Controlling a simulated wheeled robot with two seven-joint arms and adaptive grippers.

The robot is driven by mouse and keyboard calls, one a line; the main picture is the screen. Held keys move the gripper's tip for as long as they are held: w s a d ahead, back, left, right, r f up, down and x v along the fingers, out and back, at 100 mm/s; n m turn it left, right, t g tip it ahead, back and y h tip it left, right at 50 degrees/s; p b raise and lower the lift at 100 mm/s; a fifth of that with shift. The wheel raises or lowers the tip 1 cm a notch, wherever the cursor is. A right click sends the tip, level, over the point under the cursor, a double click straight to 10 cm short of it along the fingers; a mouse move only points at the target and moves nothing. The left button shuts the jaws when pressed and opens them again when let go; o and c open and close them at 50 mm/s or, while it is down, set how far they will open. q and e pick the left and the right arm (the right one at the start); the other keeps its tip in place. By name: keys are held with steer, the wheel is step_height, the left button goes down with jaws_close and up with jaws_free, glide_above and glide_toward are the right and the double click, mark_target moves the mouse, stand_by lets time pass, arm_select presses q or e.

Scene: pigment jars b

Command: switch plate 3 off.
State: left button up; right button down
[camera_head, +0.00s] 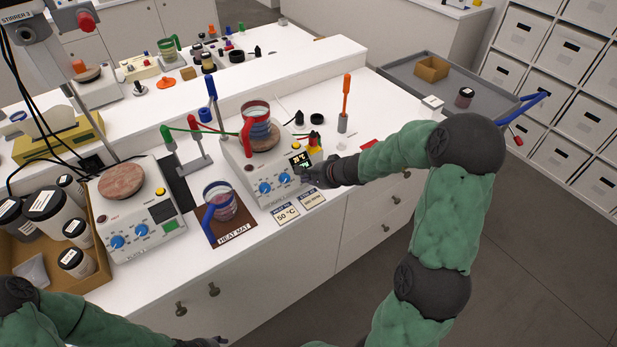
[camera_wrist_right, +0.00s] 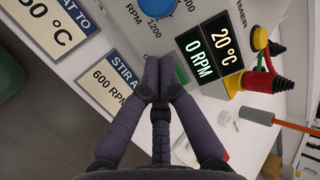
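A white hotplate stirrer (camera_head: 255,177) stands at the middle of the bench, with two blue knobs and a lit display (camera_head: 300,161). In the right wrist view the display (camera_wrist_right: 210,50) reads 20 °C and 0 RPM. I cannot read a plate number on it. A green switch (camera_wrist_right: 181,74) shows partly behind my fingers, below the display. My right gripper (camera_wrist_right: 158,70) is shut and empty, its fingertips at the plate's front panel beside the switch; I cannot tell whether they touch. It also shows in the head view (camera_head: 312,174). My left gripper (camera_head: 207,342) is barely visible at the bottom edge.
A glass vessel with a red band (camera_head: 256,122) stands on the plate's top. Another plate (camera_head: 130,205) with a dark display stands left. A blue-handled beaker (camera_head: 218,203) sits on the heat mat (camera_head: 232,236). Label cards (camera_head: 287,212) lie in front; an orange-handled tool (camera_head: 346,98) stands right.

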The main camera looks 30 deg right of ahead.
steer(key=shift+w+f+b, duration=0.35)
steer(key=shift+b, duration=0.05)
stand_by(0.4)
steer(key=shift+r, duration=0.1)
steer(key=shift+a+p+v, duration=0.2)
steer(key=shift+p+v, duration=0.05)
steer(key=shift+v, duration=0.7)
steer(key=shift+a+p+v, duration=0.2)
steer(key=shift+v, duration=0.8)
steer(key=v, duration=1.2)
steer(key=s+a+f+n+g, duration=0.3)
steer(key=a+f, duration=0.3)
steer(key=f, duration=0.5)
steer(key=s+a+f+n+g, duration=0.25)
steer(key=a+f, duration=0.35)
steer(key=f, duration=0.5)
steer(key=s+a+f+n+g, duration=0.3)
steer(key=s+a+f+n, duration=0.5)
steer(key=s+a+f, duration=0.3)
steer(key=a+f, duration=0.2)
steer(key=a, duration=0.2)
steer(key=shift+f+y, duration=0.35)
steer(key=shift+y, duration=0.05)
